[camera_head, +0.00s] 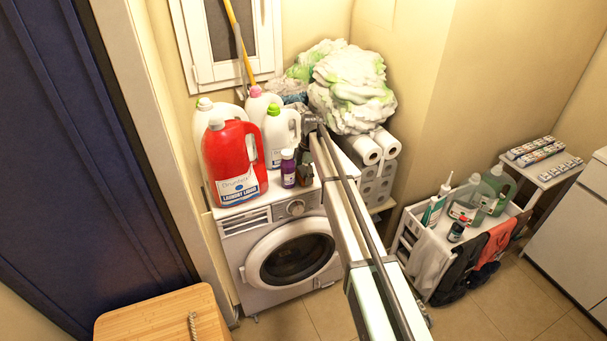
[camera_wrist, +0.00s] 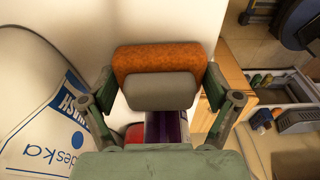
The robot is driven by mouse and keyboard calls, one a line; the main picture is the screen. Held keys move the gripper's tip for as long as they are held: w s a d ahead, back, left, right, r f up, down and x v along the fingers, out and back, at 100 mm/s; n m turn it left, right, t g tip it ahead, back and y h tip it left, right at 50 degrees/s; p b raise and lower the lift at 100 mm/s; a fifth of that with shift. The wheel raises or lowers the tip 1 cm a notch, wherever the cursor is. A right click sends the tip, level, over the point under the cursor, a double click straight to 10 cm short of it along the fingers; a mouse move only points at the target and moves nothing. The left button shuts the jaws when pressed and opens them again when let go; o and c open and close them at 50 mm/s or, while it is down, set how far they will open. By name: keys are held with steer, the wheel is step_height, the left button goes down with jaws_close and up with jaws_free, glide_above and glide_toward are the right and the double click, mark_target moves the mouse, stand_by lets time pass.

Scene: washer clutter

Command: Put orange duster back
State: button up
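In the wrist view the orange duster (camera_wrist: 165,58) has a speckled orange-brown body with a smooth grey block (camera_wrist: 160,92) on the near side. My gripper (camera_wrist: 160,85) has one finger against each end of the duster, and it appears shut on it. A purple bottle (camera_wrist: 168,125) and a bit of red show beyond the grey block. In the head view my gripper (camera_head: 311,122) is above the washing machine top, beside the bottles. The duster cannot be made out there, and my arm covers part of that area.
A large white bottle (camera_wrist: 38,105) is close to my left finger. A loaded cart (camera_head: 411,246) stands right, with open floor before it.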

steer(key=shift+o, duration=0.2)
steer(key=shift+r, duration=0.15)
step_height(320, 180, up, 12)
steer(key=d+b, duration=0.1)
steer(key=b, duration=0.3)
steer(key=shift+w+d, duration=0.3)
steer(key=shift+w, duration=0.15)
steer(key=s+d+f+m+h, duration=0.1)
steer(key=s+d+f+m, duration=0.85)
steer(key=s+f, duration=0.45)
steer(key=s+d+f+m, duration=0.8)
steer(key=s+d+f, duration=0.3)
steer(key=s, duration=0.5)
steer(key=s+d+f+m+g, duration=0.1)
steer(key=s+f+m+g, duration=0.1)
steer(key=s+f, duration=0.5)
steer(key=s+d+f+m+g, duration=0.1)
steer(key=s+f, duration=0.6)
steer(key=s, duration=1.2)
steer(key=s+d+f+m+g, duration=0.2)
steer(key=s+f, duration=0.5)
steer(key=s, duration=0.6)
steer(key=shift+f+m+g+h, duration=0.2)
steer(key=shift+m+g+h, duration=0.15)
steer(key=shift+m, duration=0.3)
